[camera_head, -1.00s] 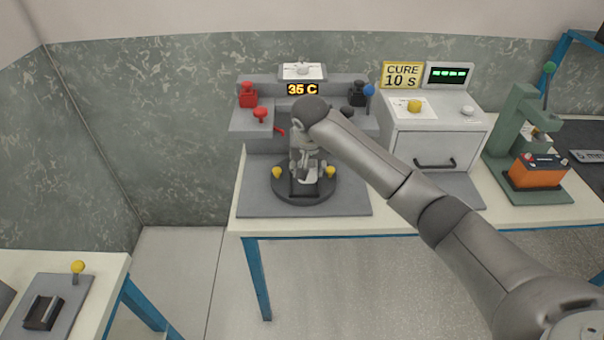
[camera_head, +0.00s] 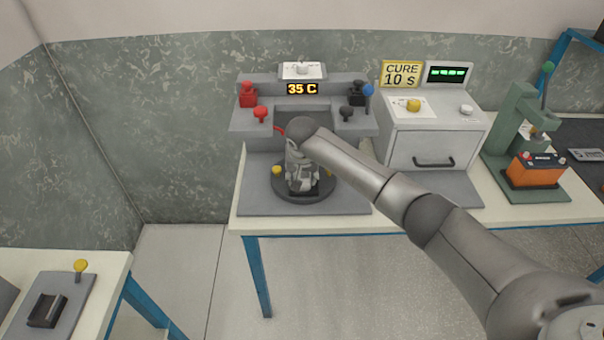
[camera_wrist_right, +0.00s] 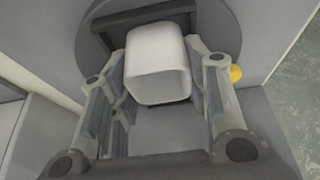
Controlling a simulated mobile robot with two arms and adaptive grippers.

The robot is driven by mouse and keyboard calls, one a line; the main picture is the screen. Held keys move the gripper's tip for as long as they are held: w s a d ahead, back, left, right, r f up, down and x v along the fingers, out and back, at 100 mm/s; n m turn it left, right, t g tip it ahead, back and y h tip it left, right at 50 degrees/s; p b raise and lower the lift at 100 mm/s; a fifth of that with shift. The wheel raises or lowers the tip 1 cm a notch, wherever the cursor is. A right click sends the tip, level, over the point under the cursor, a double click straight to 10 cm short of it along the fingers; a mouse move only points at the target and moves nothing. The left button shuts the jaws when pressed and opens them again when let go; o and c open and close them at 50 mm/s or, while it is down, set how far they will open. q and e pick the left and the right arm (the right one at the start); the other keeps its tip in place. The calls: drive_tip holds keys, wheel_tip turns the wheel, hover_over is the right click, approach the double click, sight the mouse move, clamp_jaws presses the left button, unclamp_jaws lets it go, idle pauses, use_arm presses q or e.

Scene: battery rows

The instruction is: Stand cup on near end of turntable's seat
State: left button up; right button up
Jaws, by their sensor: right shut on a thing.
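The cup (camera_wrist_right: 157,68) is pale grey-white with rounded square sides. In the right wrist view it sits between the two fingers of my right gripper (camera_wrist_right: 156,58), which is shut on it. The turntable (camera_head: 276,187) is a dark round disc on a grey plate, with yellow knobs at its sides. My right gripper (camera_head: 303,182) points down over the disc in the head view and hides most of the cup and seat. A dark edge of the seat (camera_wrist_right: 132,17) shows beyond the cup; I cannot tell whether the cup touches it. My left gripper is not in view.
Behind the turntable stands a grey stand with red posts (camera_head: 248,95), black posts (camera_head: 357,95) and a 35 C display (camera_head: 302,89). A white cure box (camera_head: 430,135) is to the right, then a green press (camera_head: 515,125) with an orange battery (camera_head: 537,171).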

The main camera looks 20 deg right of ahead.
drive_tip(key=o, duration=0.8)
drive_tip(key=shift+f, duration=0.1)
drive_tip(key=shift+o, duration=0.2)
drive_tip(key=v, duration=1.2)
drive_tip(key=shift+b, duration=0.3)
